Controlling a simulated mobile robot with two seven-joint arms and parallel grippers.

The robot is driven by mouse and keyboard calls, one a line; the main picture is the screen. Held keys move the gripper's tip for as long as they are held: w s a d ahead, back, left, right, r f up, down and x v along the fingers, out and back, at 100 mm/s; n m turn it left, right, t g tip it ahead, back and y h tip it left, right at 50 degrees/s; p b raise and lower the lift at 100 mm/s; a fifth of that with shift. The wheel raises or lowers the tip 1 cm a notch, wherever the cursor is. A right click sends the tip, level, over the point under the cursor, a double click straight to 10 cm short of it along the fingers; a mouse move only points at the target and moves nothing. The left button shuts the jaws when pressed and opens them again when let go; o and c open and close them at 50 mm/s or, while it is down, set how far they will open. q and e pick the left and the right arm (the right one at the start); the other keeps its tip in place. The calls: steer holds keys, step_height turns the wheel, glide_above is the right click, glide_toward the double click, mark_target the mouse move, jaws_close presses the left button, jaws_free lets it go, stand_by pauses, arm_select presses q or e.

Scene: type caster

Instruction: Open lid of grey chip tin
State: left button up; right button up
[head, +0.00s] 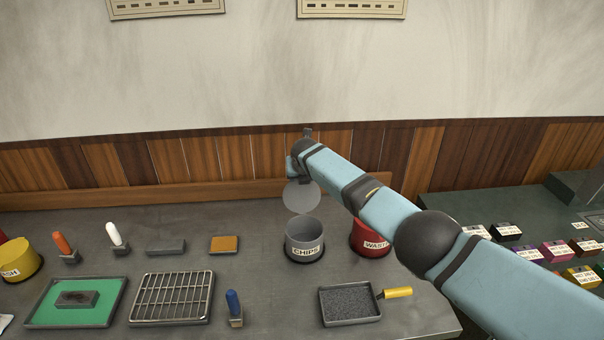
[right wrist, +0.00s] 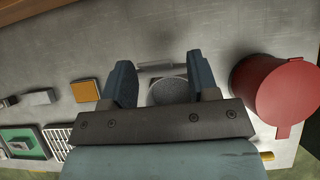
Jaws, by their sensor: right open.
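The grey chip tin (head: 305,243), labelled CHIPS, stands upright on the worktop in the head view. Its round grey lid (head: 302,197) stands raised at the back rim, and the tin's mouth is uncovered. My right gripper (head: 294,168) is above and behind the tin, close to the top of the lid, its fingers partly hidden by my arm. In the right wrist view the right gripper (right wrist: 160,64) is open, with the lid's edge (right wrist: 155,67) and the tin's mouth (right wrist: 170,92) showing between the fingers. Whether the fingers touch the lid cannot be told. My left gripper is not in view.
A red tin labelled WASH (head: 369,240) stands right of the chip tin, partly behind my arm. A pan of dark grit (head: 348,305), a wire rack (head: 172,297) and a blue-handled tool (head: 234,308) lie in front. An orange block (head: 224,244) is to the left.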

steer(key=shift+w+a+r, duration=0.1)
steer(key=shift+w, duration=0.05)
stand_by(0.3)
steer(key=shift+s+r+p, duration=0.2)
steer(key=shift+r+p, duration=0.15)
steer(key=shift+r, duration=0.15)
steer(key=v, duration=1.2)
steer(key=shift+s+r, duration=0.2)
steer(key=shift+s, duration=0.15)
